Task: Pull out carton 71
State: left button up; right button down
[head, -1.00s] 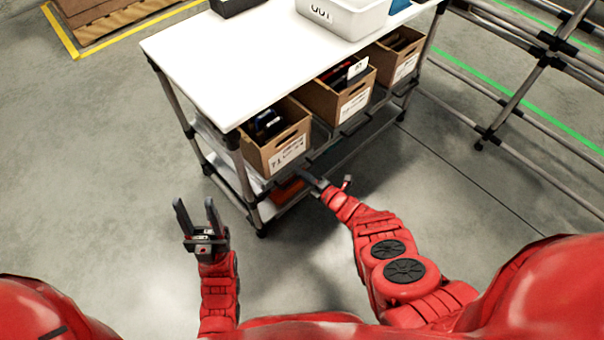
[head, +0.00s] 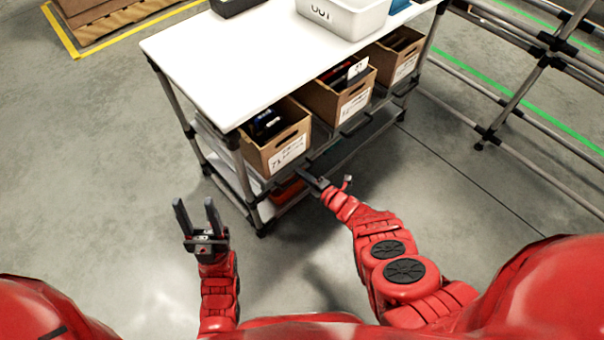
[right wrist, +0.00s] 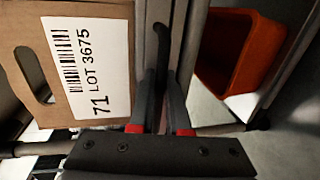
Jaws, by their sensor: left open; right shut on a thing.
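Carton 71 (head: 279,147) is a brown open carton with dark items inside. My right gripper (head: 308,178) is low in front of the carton. In the right wrist view (right wrist: 162,88) its fingers are closed around a dark handle (right wrist: 161,45) at the shelf's front edge, beside the carton's label face. My left gripper (head: 196,208) is open and empty, over the floor to the left of the table.
Two more cartons stand further along the shelf, a middle one (head: 338,98) and a far one (head: 397,57). An orange bin (head: 287,190) sits on the lower level. A white crate (head: 345,17) is on the tabletop (head: 215,60). A pipe rack (head: 530,90) stands right.

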jog(key=shift+s+d, duration=0.15)
jog(key=shift+s, duration=0.05)
dwell(0.6)
jog(key=f+v, duration=0.3)
jog(key=v, duration=1.2)
jog(key=s+d+f+v, duration=0.1)
jog(key=f+v, duration=0.2)
jog(key=v, duration=1.3)
jog(key=shift+f+b, duration=0.3)
jog(key=shift+b, duration=0.15)
jog(key=shift+s, duration=0.1)
dwell(0.4)
jog(key=c, duration=0.9)
grip_release()
